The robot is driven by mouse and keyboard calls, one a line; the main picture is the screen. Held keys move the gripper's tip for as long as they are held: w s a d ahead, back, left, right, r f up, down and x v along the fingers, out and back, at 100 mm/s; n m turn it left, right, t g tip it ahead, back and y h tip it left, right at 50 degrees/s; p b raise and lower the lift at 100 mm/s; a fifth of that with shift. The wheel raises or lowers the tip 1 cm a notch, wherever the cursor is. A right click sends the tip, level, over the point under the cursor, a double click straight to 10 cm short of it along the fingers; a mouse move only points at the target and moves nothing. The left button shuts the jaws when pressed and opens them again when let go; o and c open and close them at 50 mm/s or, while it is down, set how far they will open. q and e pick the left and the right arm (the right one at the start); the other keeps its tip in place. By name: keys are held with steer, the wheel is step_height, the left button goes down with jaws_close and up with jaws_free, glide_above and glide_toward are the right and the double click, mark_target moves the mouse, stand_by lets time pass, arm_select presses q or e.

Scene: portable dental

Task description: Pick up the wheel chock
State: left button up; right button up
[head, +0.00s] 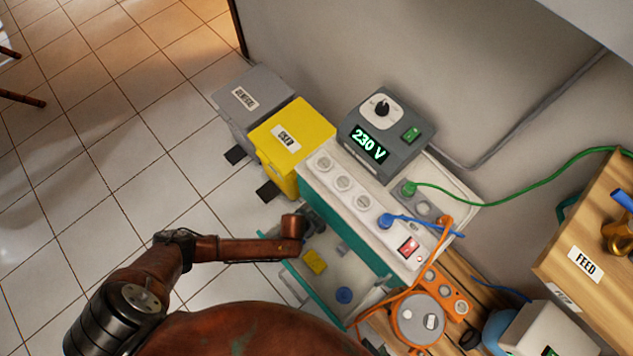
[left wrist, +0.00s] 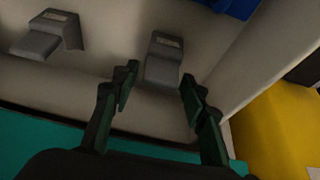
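A grey wedge-shaped block (left wrist: 163,60) with a small pale label, apparently a wheel chock, lies on a pale surface in the left wrist view. My left gripper (left wrist: 159,78) is open, with its two dark green fingers apart on either side of the block's near end. Contact is not visible. A second similar grey block (left wrist: 45,37) lies further left. A small grey piece (head: 342,250) shows in the drawer. My right gripper is not in view.
The drawer also holds a yellow block (head: 314,262) and a blue round item (head: 343,295). A yellow bin (head: 310,125) and a grey bin (head: 262,85) stand behind. A white socket unit (head: 375,212) is close on the right.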

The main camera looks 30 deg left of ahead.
arm_select(q)
jaws_close()
stand_by(0.3)
steer(key=shift+r, duration=0.1)
steer(key=shift+r, duration=0.2)
step_height(320, 180, up, 3)
steer(key=shift+w+p, duration=0.1)
steer(key=shift+p, duration=1)
arm_select(e)
steer(key=s+d+r+g+h+p, duration=0.2)
steer(key=s+d+r+g+p, duration=0.5)
steer(key=s+r, duration=0.4)
arm_select(q)
steer(key=s+d+r+p, duration=0.2)
steer(key=s+d+r, duration=0.6)
steer(key=s, duration=0.3)
steer(key=shift+v, duration=0.75)
arm_select(e)
step_height(320, 180, down, 11)
steer(key=s+d, duration=0.1)
steer(key=d, duration=0.2)
steer(key=shift+s+r+t+h, duration=0.15)
steer(key=shift+s+t+h, duration=0.05)
steer(key=shift+t+h, duration=0.2)
arm_select(q)
steer(key=shift+s+d, duration=0.1)
steer(key=shift+d, duration=0.05)
